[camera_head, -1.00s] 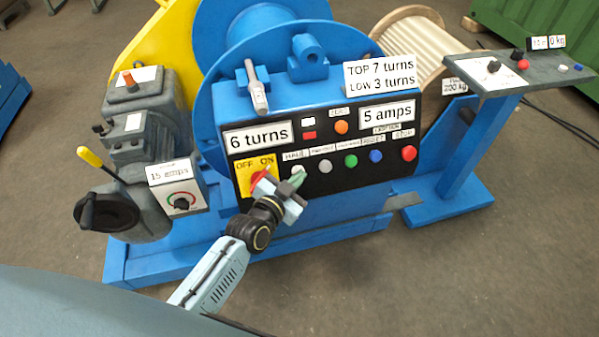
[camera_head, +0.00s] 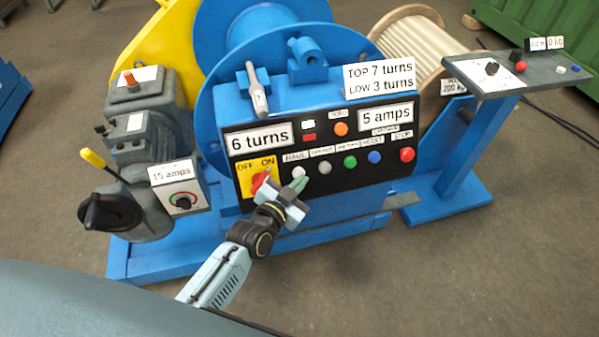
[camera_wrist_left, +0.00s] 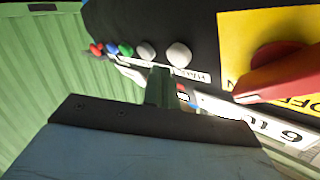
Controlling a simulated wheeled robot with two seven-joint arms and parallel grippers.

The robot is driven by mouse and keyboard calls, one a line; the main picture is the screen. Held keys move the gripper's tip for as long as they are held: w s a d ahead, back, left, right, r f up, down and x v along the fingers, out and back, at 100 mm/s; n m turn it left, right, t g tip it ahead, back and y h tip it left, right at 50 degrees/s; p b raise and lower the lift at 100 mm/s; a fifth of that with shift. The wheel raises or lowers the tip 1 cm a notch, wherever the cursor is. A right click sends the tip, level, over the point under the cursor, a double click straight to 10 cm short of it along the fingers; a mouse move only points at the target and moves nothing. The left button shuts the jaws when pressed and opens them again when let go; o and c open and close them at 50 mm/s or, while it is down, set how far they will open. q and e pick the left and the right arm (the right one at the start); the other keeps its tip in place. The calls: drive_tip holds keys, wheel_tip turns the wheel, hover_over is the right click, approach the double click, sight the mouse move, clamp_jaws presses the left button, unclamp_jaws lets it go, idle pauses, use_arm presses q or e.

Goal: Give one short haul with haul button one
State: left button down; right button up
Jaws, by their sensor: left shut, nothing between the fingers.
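The white haul button (camera_head: 298,173) sits under the HAUL label on the black front panel (camera_head: 330,178), just right of the yellow OFF/ON plate. In the left wrist view the haul button (camera_wrist_left: 179,54) shows beside its upside-down label. My left gripper (camera_head: 299,185) is shut and empty, its green fingertips just below and in front of the haul button, apparently clear of it. In the left wrist view the green fingertip (camera_wrist_left: 158,86) points toward the panel near the label. The panel displays read 6 turns and 5 amps. My right gripper is out of view.
A red OFF/ON switch (camera_head: 259,183) is close to the left of the fingers. A second whitish button (camera_head: 324,168), then green, blue and red ones, run to the right. A grey motor (camera_head: 145,140) stands at the left. The floor in front is clear.

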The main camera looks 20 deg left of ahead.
use_arm(q)
drive_tip(key=s+p, duration=0.1)
drive_tip(key=s+d+r+p, duration=0.1)
drive_tip(key=p, duration=0.1)
drive_tip(key=s+d+r+p, duration=0.1)
drive_tip(key=shift+s+d+r, duration=0.15)
drive_tip(key=shift+s+d, duration=0.1)
drive_tip(key=shift+s, duration=0.1)
idle(0.4)
